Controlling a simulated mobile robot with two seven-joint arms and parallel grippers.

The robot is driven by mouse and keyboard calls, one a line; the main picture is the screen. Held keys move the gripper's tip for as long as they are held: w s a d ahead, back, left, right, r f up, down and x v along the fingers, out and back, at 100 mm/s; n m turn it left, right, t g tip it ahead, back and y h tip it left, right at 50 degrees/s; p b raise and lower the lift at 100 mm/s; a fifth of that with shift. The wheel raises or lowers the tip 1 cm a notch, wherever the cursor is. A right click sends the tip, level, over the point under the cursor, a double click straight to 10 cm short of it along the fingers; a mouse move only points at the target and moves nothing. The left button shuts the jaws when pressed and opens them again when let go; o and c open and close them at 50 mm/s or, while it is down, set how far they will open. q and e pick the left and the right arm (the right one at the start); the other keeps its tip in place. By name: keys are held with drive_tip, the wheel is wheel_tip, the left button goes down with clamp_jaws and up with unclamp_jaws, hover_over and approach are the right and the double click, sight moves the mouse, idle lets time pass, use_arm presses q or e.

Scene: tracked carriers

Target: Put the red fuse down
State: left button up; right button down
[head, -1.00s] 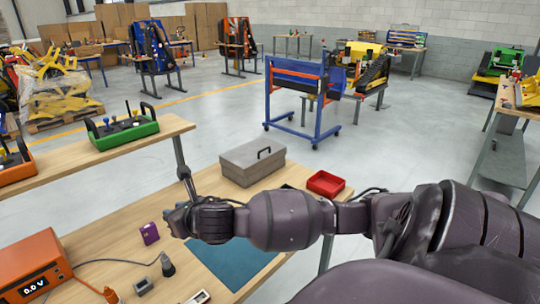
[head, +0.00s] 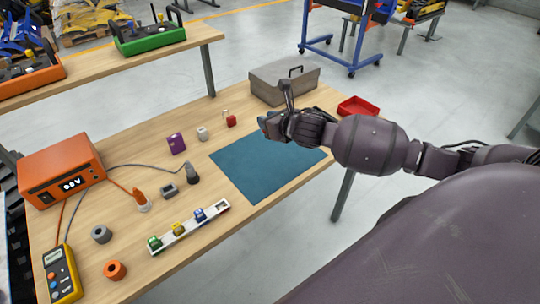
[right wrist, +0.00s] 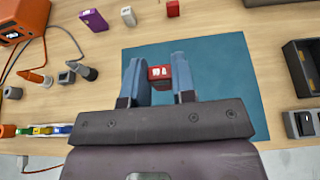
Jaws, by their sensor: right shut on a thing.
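My right gripper (right wrist: 160,82) is shut on the red fuse (right wrist: 159,72), which sits between its two blue fingertips in the right wrist view. In that view the fuse is seen over the teal mat (right wrist: 220,75); I cannot tell whether it touches the mat. In the head view my right gripper (head: 268,124) is at the far part of the mat (head: 245,170), and the fuse is hidden there. A white rail (head: 216,213) holds a green, a yellow and a blue fuse, left of the mat. My left gripper is not in view.
Beyond the mat are a purple block (head: 177,143), a small white-grey block (head: 202,133) and a red block (head: 231,121). A grey toolbox (head: 284,82) and a red tray (head: 358,106) stand at the back right. The mat's near part is clear.

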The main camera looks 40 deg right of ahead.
wheel_tip(320, 180, down, 14)
drive_tip(key=shift+b, duration=1)
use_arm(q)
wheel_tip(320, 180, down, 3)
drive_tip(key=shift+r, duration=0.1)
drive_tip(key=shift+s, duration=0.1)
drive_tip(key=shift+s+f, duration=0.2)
use_arm(e)
drive_tip(key=c, duration=0.9)
unclamp_jaws()
drive_tip(key=shift+f, duration=0.1)
drive_tip(key=shift+c, duration=0.2)
